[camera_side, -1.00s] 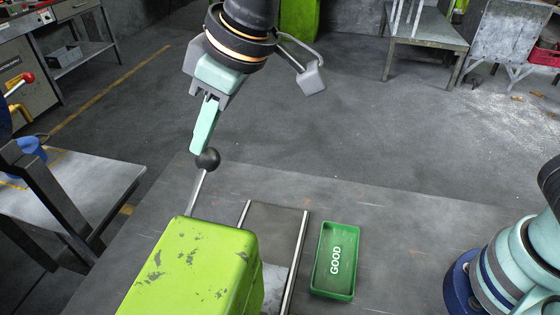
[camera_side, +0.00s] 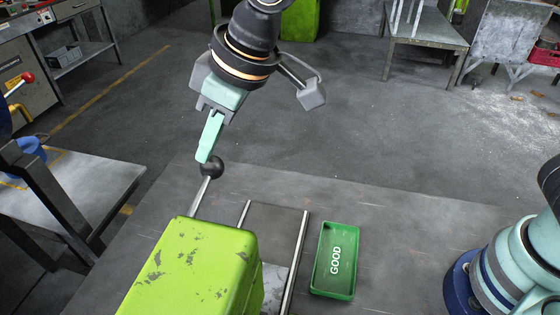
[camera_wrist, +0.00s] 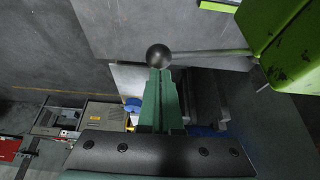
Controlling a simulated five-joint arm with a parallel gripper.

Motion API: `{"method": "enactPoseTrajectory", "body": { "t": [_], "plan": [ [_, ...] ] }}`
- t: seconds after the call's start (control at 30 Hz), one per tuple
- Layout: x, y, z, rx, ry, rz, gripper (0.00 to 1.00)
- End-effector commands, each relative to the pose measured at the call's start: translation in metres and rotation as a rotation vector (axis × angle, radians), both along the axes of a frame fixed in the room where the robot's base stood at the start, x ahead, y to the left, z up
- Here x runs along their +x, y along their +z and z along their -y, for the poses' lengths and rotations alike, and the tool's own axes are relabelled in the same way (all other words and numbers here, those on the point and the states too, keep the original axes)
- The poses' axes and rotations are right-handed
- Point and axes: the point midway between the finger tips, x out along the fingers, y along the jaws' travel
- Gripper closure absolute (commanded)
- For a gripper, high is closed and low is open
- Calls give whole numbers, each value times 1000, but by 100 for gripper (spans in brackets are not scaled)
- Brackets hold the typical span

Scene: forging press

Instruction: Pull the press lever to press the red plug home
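The press is a scuffed lime-green housing (camera_side: 200,265), which also shows at the upper right of the wrist view (camera_wrist: 285,40). Its lever is a thin metal rod (camera_side: 199,197) ending in a black ball knob (camera_side: 211,167). The rod leans to the right at its top in the side view. My gripper (camera_side: 205,158) has its pale green fingers pointing down, tips at the knob. In the wrist view the fingers (camera_wrist: 158,75) lie together with a narrow seam, and the whole knob (camera_wrist: 158,56) shows at their tips. The red plug is not visible, so its seating cannot be told.
A green tray marked GOOD (camera_side: 335,260) lies right of the press. Two metal rails (camera_side: 295,262) run beside the housing on the grey table (camera_side: 400,225). A side bench (camera_side: 85,200) stands to the left. The table between tray and far edge is clear.

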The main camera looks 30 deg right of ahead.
Motion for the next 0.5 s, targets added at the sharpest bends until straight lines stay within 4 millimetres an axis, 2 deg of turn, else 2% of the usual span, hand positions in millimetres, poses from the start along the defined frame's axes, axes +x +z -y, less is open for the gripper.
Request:
{"method": "enactPoseTrajectory", "body": {
  "t": [0.27, 0.5],
  "plan": [
    [-1, 2, -1, 0, 1, -1, 100],
    [-4, 22, -5, 5, 3, -2, 100]
  ]
}}
